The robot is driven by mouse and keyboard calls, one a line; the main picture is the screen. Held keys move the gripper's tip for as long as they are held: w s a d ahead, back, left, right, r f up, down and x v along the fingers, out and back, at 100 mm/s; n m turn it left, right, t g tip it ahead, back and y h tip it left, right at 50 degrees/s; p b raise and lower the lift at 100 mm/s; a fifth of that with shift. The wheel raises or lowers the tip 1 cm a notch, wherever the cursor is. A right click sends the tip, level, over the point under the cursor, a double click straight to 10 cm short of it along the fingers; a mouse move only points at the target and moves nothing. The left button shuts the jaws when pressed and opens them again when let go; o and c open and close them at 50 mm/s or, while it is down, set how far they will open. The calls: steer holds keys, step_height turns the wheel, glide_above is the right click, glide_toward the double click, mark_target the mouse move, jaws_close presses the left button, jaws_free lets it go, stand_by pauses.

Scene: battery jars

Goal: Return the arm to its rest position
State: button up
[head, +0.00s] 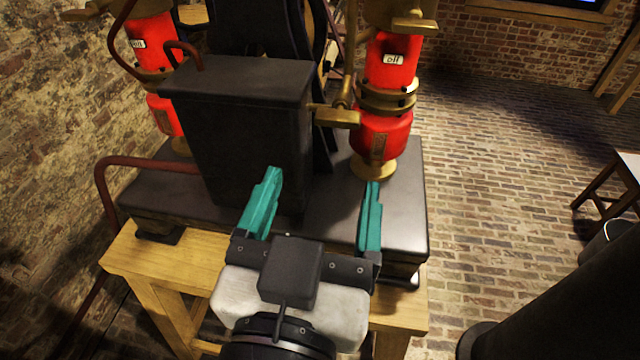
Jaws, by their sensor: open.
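My gripper (317,212) shows at the lower middle of the head view. Its two teal fingers are spread wide apart, with nothing between them. It hangs in front of and above the front edge of a dark base plate (400,225). A red battery jar (385,130) with brass bands and a small label stands beyond the right finger. A second red jar (150,45) stands at the upper left, partly hidden by the dark box (240,130). Neither jar appears to touch the gripper.
The dark plate rests on a wooden table (135,262). A brown pipe (135,162) curves at its left, near a brick wall (50,110). A brass lever (335,114) juts out near the right jar. Brick floor (480,200) lies open at right, with a stool (625,170) at the edge.

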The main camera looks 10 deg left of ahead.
stand_by(0.3)
steer(key=w+d+f+g+h, duration=0.1)
steer(key=d+f+g, duration=0.4)
steer(key=d+f, duration=0.7)
steer(key=w+d+f+g+h, duration=0.2)
steer(key=d+f+g, duration=0.3)
steer(key=d+f, duration=0.7)
steer(key=s+d+f+g+y, duration=0.1)
steer(key=s+d+f+g, duration=0.2)
steer(key=s+f, duration=0.5)
steer(key=s+d+f+g+y, duration=0.2)
steer(key=s+d+f+g, duration=0.2)
steer(key=s+f, duration=0.5)
steer(key=shift+f, duration=0.25)
